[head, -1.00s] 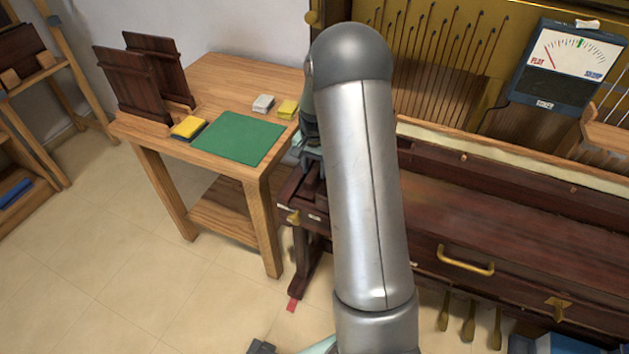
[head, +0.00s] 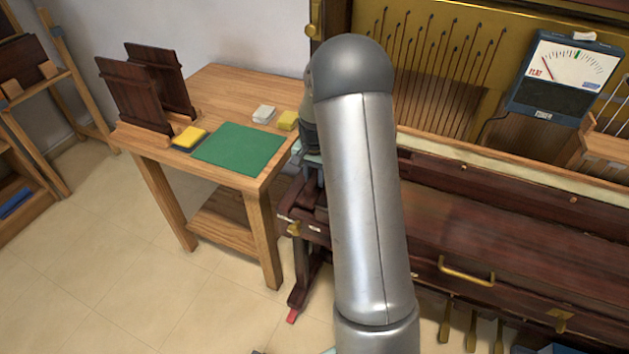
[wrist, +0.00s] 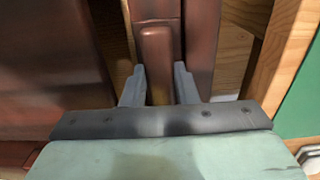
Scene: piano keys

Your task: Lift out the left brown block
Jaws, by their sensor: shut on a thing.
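The left brown block (wrist: 156,50) is a dark reddish-brown piece with a raised, rounded middle, seen in the wrist view. My gripper (wrist: 159,84) has one finger on each side of it and is shut on it. The block's lower end is hidden behind the gripper body. In the head view my arm covers most of the gripper, and only its pale edge shows at the left end of the dark brown piano (head: 530,225). I cannot tell there how far the block is raised.
A wooden table (head: 232,88) stands left of the piano. It holds a green mat (head: 238,148), a yellow-topped block (head: 190,137), small pads (head: 264,114) and dark upright panels (head: 135,95). A tuning meter (head: 567,72) stands at upper right. Open floor (head: 130,265) lies in front.

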